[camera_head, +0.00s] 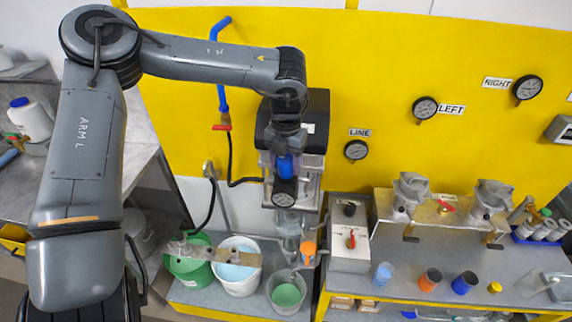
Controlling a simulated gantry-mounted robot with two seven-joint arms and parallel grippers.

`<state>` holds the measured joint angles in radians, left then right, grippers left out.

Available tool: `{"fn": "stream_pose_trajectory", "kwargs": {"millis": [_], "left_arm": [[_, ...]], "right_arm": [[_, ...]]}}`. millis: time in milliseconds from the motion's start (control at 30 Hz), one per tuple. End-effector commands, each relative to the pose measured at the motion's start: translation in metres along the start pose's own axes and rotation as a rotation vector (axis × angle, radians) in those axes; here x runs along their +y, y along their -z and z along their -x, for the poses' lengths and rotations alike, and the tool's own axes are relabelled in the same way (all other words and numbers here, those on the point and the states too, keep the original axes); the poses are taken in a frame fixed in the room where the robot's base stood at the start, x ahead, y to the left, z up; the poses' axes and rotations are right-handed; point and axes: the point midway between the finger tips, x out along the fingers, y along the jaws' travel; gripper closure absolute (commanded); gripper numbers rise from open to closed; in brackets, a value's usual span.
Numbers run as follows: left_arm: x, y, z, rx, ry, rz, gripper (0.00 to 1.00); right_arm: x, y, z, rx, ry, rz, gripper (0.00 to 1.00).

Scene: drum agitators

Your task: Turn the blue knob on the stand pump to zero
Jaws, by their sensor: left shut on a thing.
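The stand pump (318,112), with a black housing and a pale metal front, stands against the yellow wall near the centre. The blue knob (285,167) shows on its front, just below the end of my left arm. My left gripper (284,163) reaches down from above and is shut on the blue knob. The wrist hides the top of the knob and most of the fingers. A round dark dial (284,193) sits just below the knob; its reading is too small to tell. My right gripper is not in view.
Green, white and grey buckets (286,296) stand below the pump. A grey switch box (349,244) with a red handle stands to the right, beside a metal bench (480,262) with two clamps and small cups. Gauges and a blue pipe (221,95) are on the yellow wall.

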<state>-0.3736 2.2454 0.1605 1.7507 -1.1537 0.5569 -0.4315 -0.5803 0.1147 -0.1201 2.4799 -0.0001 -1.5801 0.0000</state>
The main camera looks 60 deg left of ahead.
Motion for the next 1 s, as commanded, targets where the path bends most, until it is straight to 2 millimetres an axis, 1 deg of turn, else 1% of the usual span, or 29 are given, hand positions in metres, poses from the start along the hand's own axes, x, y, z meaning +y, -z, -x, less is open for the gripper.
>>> {"fn": "stream_pose_trajectory", "kwargs": {"millis": [200,500,733,1000], "left_arm": [[-0.001,0.000,-0.001,-0.002,0.001,0.206,0.76],[0.000,0.000,0.000,0.000,0.001,0.462,0.76],[-0.001,0.000,0.000,-0.001,0.001,0.597,0.76],[-0.001,0.000,0.001,-0.001,0.001,0.672,0.76]], "right_arm": [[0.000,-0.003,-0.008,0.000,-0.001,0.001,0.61],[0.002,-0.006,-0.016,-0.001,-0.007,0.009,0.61],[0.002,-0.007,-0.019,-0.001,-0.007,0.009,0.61],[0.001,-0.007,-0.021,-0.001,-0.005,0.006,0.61]]}}
